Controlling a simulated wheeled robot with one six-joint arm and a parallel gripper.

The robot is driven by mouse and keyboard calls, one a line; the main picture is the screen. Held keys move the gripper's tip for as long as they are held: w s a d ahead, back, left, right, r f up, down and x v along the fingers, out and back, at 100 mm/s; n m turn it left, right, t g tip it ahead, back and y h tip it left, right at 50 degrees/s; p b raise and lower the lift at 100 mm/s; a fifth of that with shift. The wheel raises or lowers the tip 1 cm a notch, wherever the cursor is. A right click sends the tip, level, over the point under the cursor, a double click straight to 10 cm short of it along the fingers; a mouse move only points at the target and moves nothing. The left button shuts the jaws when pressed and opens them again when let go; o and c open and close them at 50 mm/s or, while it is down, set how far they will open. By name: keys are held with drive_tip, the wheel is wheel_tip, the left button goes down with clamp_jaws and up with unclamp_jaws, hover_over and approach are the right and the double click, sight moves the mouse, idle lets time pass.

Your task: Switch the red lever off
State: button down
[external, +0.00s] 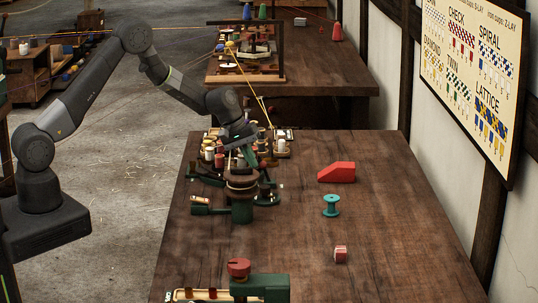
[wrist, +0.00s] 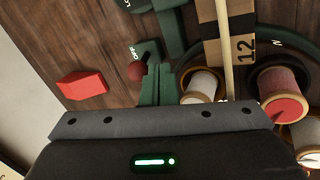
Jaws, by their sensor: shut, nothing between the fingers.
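The red lever's round knob (wrist: 137,71) shows in the wrist view, just left of my gripper's fingertips (wrist: 157,72). It sits close to a dark green plate marked OFF (wrist: 147,50). The lever's stem is mostly hidden, and I cannot tell whether the fingers touch the knob. My gripper's green fingers are together with nothing between them. In the external view my gripper (external: 249,157) is low over the green machine (external: 242,208) on the table. The lever is too small or hidden to make out there.
In the wrist view, thread spools (wrist: 282,95) and a pale rod (wrist: 224,50) stand right of the fingers. The table's right side is mostly clear.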

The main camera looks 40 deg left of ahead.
drive_tip(key=shift+w+d+r, duration=0.25)
drive_tip(key=shift+w+d+r+b, duration=0.45)
drive_tip(key=shift+w+d+b, duration=0.25)
drive_tip(key=shift+w+d, duration=0.1)
drive_tip(key=shift+w+d+r+b, duration=0.25)
drive_tip(key=shift+w+d+b, duration=0.15)
drive_tip(key=shift+w+d, duration=0.7)
wheel_tip(320, 180, up, 10)
drive_tip(key=w+d+p, duration=0.1)
drive_tip(key=w+p, duration=0.1)
drive_tip(key=p, duration=0.5)
drive_tip(key=shift+w, duration=0.15)
drive_tip(key=shift+d+f, duration=0.1)
drive_tip(key=shift+f, duration=0.1)
drive_tip(key=shift+s+a+f+b, duration=0.85)
drive_tip(key=shift+s+f, duration=0.25)
drive_tip(key=shift+f, duration=0.8)
drive_tip(key=shift+s+a+f+b, duration=0.7)
drive_tip(key=shift+s+a+f, duration=0.35)
drive_tip(key=shift+f, duration=0.9)
drive_tip(key=shift+s+a+f+b, duration=0.85)
drive_tip(key=shift+s+f, duration=0.3)
drive_tip(key=shift+f, duration=0.75)
